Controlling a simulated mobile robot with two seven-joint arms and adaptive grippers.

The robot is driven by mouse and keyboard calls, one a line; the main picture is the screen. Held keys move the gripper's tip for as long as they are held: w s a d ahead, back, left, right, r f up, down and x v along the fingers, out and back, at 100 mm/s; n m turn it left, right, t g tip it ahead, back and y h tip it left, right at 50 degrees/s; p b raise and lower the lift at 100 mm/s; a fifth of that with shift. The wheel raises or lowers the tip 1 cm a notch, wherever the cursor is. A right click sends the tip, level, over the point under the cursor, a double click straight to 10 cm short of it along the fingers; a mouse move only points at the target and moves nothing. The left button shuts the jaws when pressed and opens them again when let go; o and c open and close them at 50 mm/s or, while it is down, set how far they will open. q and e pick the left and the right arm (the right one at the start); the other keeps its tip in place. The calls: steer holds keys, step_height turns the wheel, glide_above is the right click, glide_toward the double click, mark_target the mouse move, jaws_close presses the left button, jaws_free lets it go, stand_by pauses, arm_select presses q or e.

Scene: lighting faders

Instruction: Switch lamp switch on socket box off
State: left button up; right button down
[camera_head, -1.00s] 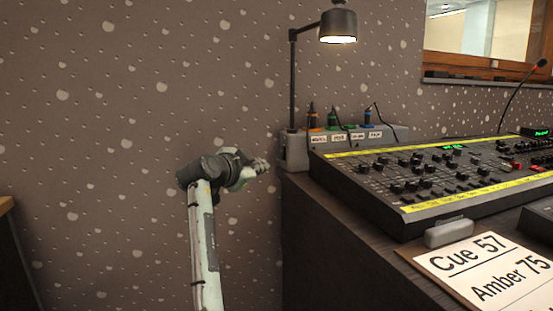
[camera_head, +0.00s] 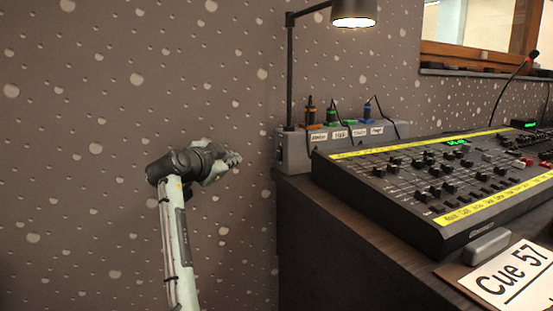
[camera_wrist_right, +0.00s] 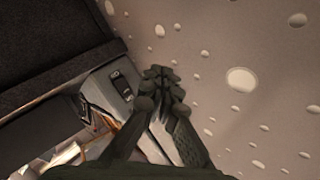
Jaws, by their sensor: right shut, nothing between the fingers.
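The socket box (camera_head: 370,133) is a long grey box with labelled plugs at the back left of the desk. A black lamp (camera_head: 354,12) rises from its left end; its shade glows underneath. In the right wrist view, a black rocker switch (camera_wrist_right: 122,85) shows on the end of the grey socket box (camera_wrist_right: 101,88). My right gripper (camera_head: 236,158) is shut and empty, left of the box with a gap of wall between them. Its closed fingers also show in the wrist view (camera_wrist_right: 164,84), just right of the switch. My left gripper is out of view.
A mixing console (camera_head: 450,180) with faders and yellow strips fills the desk (camera_head: 345,235). A cue card (camera_head: 520,278) and a grey block (camera_head: 486,246) lie at its front. The speckled wall (camera_head: 100,120) stands behind my arm. The space left of the desk is open.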

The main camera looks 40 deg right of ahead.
mark_target(279, 154)
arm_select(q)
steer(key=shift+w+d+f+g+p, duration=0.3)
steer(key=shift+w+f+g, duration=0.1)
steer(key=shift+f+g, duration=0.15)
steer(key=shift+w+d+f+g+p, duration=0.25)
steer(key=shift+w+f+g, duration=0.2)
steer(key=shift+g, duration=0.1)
arm_select(e)
steer(key=d, duration=0.2)
steer(key=s+d, duration=0.1)
steer(key=d, duration=0.2)
steer(key=s+d+f, duration=0.1)
steer(key=d, duration=0.2)
steer(key=shift+d, duration=0.2)
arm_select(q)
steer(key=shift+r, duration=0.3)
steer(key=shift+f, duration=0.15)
arm_select(e)
steer(key=shift+d, duration=0.1)
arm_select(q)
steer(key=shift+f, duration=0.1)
arm_select(e)
steer(key=shift+s+d, duration=0.1)
steer(key=shift+d, duration=0.2)
steer(key=shift+f, duration=0.1)
